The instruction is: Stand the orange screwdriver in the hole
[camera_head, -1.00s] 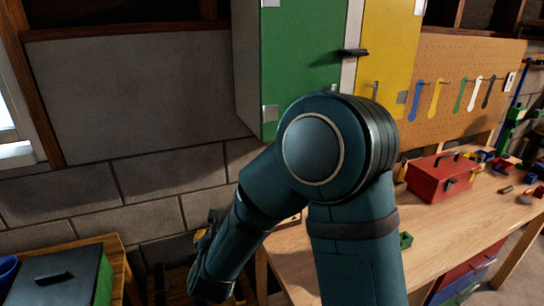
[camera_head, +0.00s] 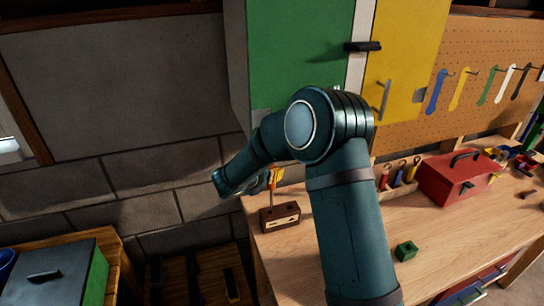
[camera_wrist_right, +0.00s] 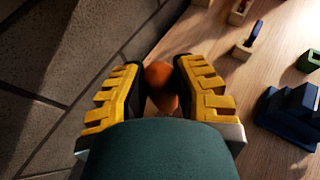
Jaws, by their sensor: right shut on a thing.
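The orange screwdriver (camera_wrist_right: 162,76) has a rounded orange handle, seen end-on between my finger pads in the right wrist view. My right gripper (camera_wrist_right: 161,88) is shut on this handle. In the head view my right gripper (camera_head: 268,181) is partly hidden by its own wrist, and a bit of the orange handle (camera_head: 276,174) shows beside it. A brown wooden block (camera_head: 281,219) stands on the bench just below the gripper. The shaft and tip are too small or hidden, so I cannot tell whether they are in a hole. My left gripper is out of view.
The wooden bench (camera_head: 350,250) has a green cube (camera_head: 405,251), a red toolbox (camera_head: 455,179) and a rack of tools (camera_head: 398,180) right of the block. Cabinets and a pegboard are behind.

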